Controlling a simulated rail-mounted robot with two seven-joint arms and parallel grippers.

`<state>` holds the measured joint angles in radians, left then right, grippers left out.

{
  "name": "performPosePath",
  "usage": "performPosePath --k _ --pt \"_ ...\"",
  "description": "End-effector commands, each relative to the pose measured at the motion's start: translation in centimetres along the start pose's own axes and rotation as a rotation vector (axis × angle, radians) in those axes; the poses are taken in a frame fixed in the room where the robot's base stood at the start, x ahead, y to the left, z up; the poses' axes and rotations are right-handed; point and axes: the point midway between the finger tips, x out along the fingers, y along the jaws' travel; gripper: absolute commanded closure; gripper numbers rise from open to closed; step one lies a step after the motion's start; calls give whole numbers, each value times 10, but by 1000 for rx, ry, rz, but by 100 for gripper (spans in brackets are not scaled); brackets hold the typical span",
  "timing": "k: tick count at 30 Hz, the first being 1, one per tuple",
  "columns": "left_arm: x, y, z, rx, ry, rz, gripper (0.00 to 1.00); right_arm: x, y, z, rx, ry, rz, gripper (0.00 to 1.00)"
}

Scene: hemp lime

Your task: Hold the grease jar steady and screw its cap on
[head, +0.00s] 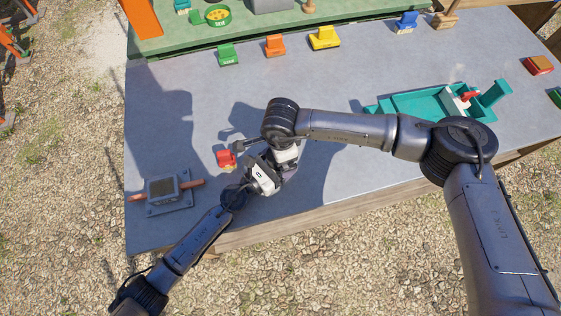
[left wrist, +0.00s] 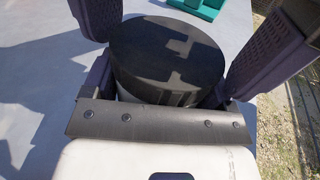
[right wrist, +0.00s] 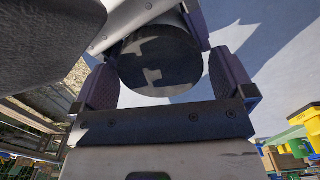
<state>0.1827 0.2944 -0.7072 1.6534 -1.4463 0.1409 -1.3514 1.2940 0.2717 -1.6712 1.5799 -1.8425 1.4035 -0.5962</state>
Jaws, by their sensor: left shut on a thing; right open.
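A black round cap (left wrist: 167,58) sits over the top of the pale grease jar (left wrist: 128,97) in the left wrist view. I cannot tell whether its threads are engaged. My left gripper (head: 266,178) is shut on the jar near the table's front edge. My right gripper (head: 284,155) meets it from above, its arm coming in from the right. In the right wrist view the right gripper's open fingers stand on either side of the cap (right wrist: 160,62); contact is unclear. In the head view the grippers hide the jar and cap.
A small red item (head: 226,159) lies just left of the grippers. A grey block with brown handles (head: 162,190) stands further left. A teal tray (head: 400,104) is to the right, partly behind my right arm. A green shelf (head: 280,28) with coloured items lines the back.

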Motion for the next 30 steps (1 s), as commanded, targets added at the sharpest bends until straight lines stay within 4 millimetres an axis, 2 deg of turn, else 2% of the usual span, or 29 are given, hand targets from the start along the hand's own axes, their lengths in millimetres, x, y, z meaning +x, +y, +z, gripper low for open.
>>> performPosePath --k 8,19,30 --pt "0 0 0 0 1 0 87 -6 0 0 -1 -1 -1 0" --pt "0 0 0 0 1 0 87 -43 0 0 -1 1 -1 0" --pt "0 0 0 0 1 0 87 -49 0 0 -27 0 -1 0"
